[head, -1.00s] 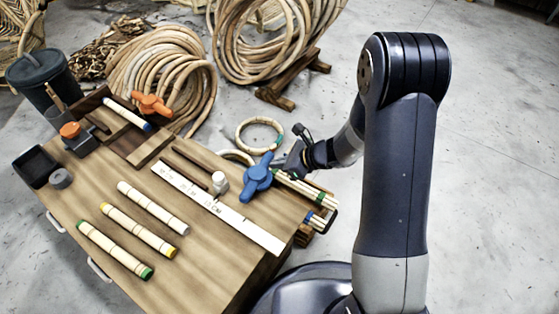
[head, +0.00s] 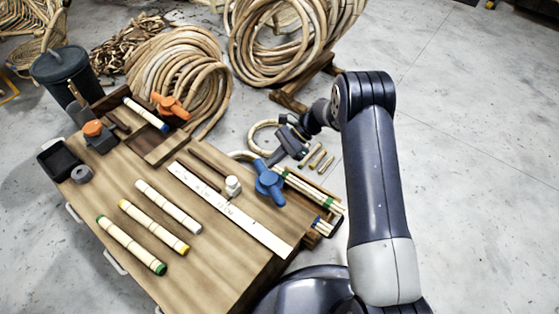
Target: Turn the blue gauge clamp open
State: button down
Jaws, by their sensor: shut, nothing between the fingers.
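The blue gauge clamp (head: 269,183) sits at the right edge of the wooden bench (head: 190,265), just right of the white ruler (head: 225,205). Its handle runs from upper left to lower right, at an angle to the bench's right edge. My gripper (head: 274,160) is above and behind the clamp in the picture, close to the handle's upper end. It looks shut and holds nothing. I cannot tell whether its tips touch the clamp.
A small white knob (head: 233,186) stands beside the ruler. An orange clamp (head: 171,106) is farther back. Several banded rattan sticks lie at the bench's front left. Green-tipped sticks (head: 310,190) sit in a side rack right of the clamp. Rattan coils (head: 180,80) stand behind.

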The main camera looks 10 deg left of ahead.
aim_at(262, 163)
jog(key=shift+s+a+n+g+h, duration=0.15)
jog(key=shift+a+n+g+h, duration=0.55)
jog(key=shift+a+n, duration=0.65)
jog(key=shift+s+a, duration=0.1)
jog(key=shift+a, duration=0.15)
jog(key=p+v, duration=0.2)
jog(key=v, duration=0.9)
jog(key=shift+f, duration=0.1)
